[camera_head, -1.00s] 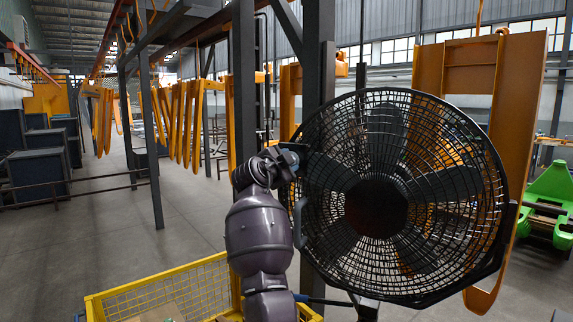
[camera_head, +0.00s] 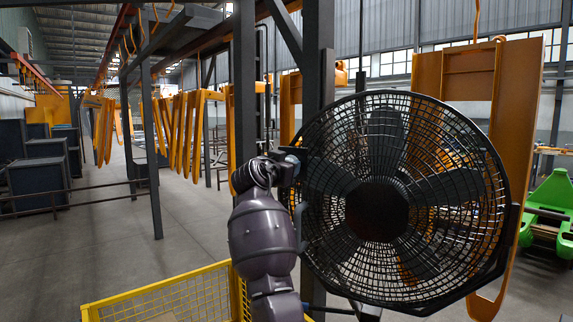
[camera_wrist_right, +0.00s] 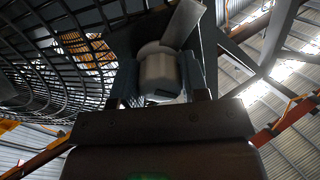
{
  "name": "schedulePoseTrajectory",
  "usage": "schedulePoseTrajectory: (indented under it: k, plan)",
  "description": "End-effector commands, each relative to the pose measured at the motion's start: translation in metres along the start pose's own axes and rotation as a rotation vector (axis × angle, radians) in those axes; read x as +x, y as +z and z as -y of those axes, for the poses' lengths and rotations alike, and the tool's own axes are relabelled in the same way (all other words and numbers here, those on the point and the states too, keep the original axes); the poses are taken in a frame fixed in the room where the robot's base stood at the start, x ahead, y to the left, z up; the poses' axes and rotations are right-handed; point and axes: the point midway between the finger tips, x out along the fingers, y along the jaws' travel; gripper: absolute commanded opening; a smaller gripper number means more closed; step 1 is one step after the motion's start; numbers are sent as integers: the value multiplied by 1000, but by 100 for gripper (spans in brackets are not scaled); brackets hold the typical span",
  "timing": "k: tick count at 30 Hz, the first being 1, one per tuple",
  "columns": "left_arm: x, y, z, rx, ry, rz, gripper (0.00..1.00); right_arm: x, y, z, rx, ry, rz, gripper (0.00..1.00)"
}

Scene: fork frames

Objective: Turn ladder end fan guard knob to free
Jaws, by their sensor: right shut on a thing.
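A large black fan with a round wire guard (camera_head: 400,200) fills the right half of the head view. My right gripper (camera_head: 292,160) is at the guard's left rim, with my arm rising from below. In the right wrist view, a pale grey round knob (camera_wrist_right: 160,72) sits between the two fingers of my right gripper (camera_wrist_right: 160,85), which is shut on it. A flat grey tab (camera_wrist_right: 182,24) stands out above the knob. The guard's mesh (camera_wrist_right: 50,60) is to the left there. In the head view I cannot make out the knob behind the gripper. My left gripper is not in view.
A dark steel post (camera_head: 318,80) stands just behind the fan's left side. A yellow mesh crate (camera_head: 165,295) is below left. Orange parts (camera_head: 185,125) hang farther back. A green pallet jack (camera_head: 552,205) is at the far right. Open floor lies at left.

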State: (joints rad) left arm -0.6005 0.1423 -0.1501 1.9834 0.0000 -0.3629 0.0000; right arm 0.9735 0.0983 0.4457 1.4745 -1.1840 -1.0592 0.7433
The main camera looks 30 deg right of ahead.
Motion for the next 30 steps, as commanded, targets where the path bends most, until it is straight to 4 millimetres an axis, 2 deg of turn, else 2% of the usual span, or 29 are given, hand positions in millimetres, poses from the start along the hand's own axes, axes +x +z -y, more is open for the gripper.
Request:
schedulePoseTrajectory:
  k: [18,30]
  plan:
    - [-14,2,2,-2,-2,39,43,0,-2,0,-551,0,-1,17]
    - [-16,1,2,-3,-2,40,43,0,-2,-1,-742,0,-3,17]
